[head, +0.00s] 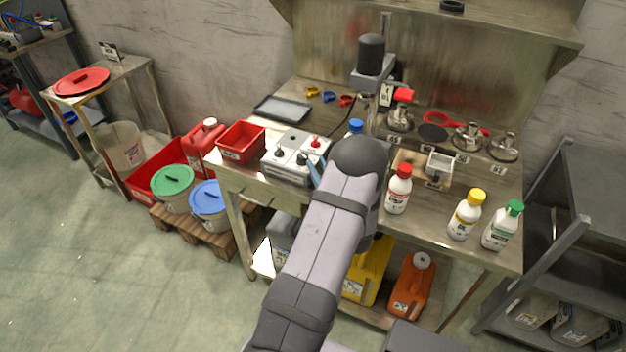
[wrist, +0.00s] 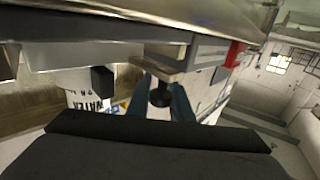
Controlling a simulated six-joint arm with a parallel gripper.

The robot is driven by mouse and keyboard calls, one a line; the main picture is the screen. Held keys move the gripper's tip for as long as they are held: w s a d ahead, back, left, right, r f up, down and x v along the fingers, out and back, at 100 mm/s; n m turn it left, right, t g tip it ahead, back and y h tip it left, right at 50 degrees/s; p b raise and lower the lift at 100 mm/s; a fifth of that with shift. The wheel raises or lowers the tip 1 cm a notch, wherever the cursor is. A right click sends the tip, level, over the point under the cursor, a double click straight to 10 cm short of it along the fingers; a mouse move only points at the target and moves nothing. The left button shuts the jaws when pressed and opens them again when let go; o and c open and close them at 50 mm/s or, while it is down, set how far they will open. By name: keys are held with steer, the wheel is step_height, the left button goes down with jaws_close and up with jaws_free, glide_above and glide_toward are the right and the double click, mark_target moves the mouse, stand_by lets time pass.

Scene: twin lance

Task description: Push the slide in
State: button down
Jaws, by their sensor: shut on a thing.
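In the wrist view my gripper (wrist: 162,100) shows as two blue fingers pointing away from me. They are shut on a dark round knob (wrist: 159,95). The knob hangs at the end of a short pale plate (wrist: 168,70), which looks like the slide. The plate meets a long grey metal body (wrist: 90,53) above it, with a red block (wrist: 235,53) at its right. How far the slide is out I cannot tell. In the head view my forearm and wrist hide the knob and the slide; a machine head with a black cylinder (head: 371,52) stands behind.
A white control box (head: 288,160) and a red bin (head: 241,143) stand left of my arm. Bottles with red (head: 399,190), yellow (head: 465,215) and green (head: 502,227) caps stand to the right.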

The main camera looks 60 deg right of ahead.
steer(key=shift+d+b, duration=0.45)
steer(key=shift+d, duration=1.05)
steer(key=c, duration=1.6)
jaws_free()
steer(key=shift+a, duration=0.15)
